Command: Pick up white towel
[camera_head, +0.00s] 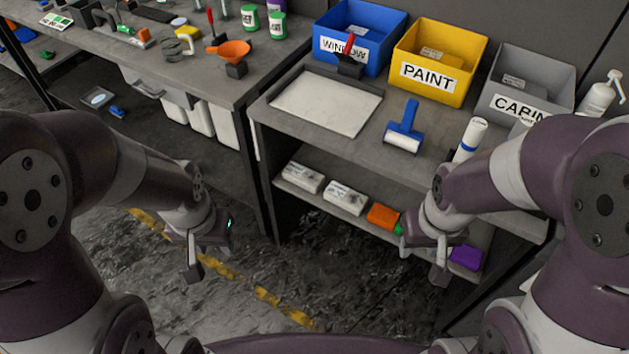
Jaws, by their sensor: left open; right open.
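Two white, block-shaped items lie on the lower shelf, one at the left (303,177) and one beside it (346,197). Both have dark marks on the front, and I cannot tell whether either is a folded white towel. A flat white sheet or panel (328,102) lies on the bench top above. My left gripper (205,260) is open and empty over the floor, left of the shelf. My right gripper (438,262) is open and empty in front of the right part of the lower shelf. Neither touches the white items.
An orange item (383,216) and a purple item (467,257) share the lower shelf. The bench top holds a blue roller (404,130), a white bottle (470,140), and blue (392,25), yellow (473,56) and grey (558,72) bins. The floor ahead is clear.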

